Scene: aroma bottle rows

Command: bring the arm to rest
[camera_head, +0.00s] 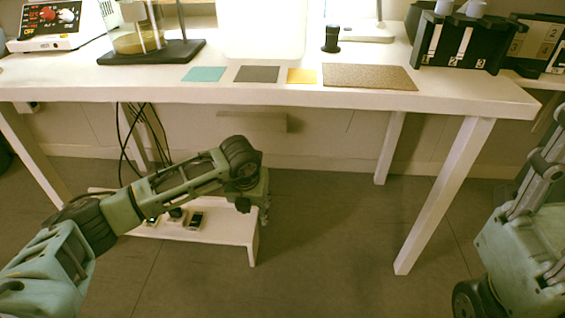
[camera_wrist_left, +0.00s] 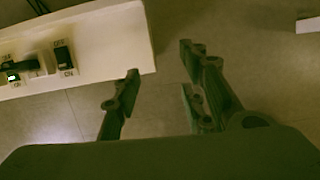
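My left arm reaches in from the left in the head view, below the front edge of the table. My left gripper (camera_head: 262,205) hangs at its end, beside the right end of a low white shelf. In the left wrist view the fingers of the left gripper (camera_wrist_left: 160,95) stand apart with only floor between them, so it is open and empty. My right arm (camera_head: 535,215) shows at the right edge of the head view. Its gripper is not in sight.
The white table (camera_head: 130,90) carries coloured mats, a black rack (camera_head: 460,45) and a stand (camera_head: 150,50). The low shelf (camera_head: 225,225) bears small switches, also seen in the left wrist view (camera_wrist_left: 64,58). Table legs (camera_head: 445,195) stand right; floor between is clear.

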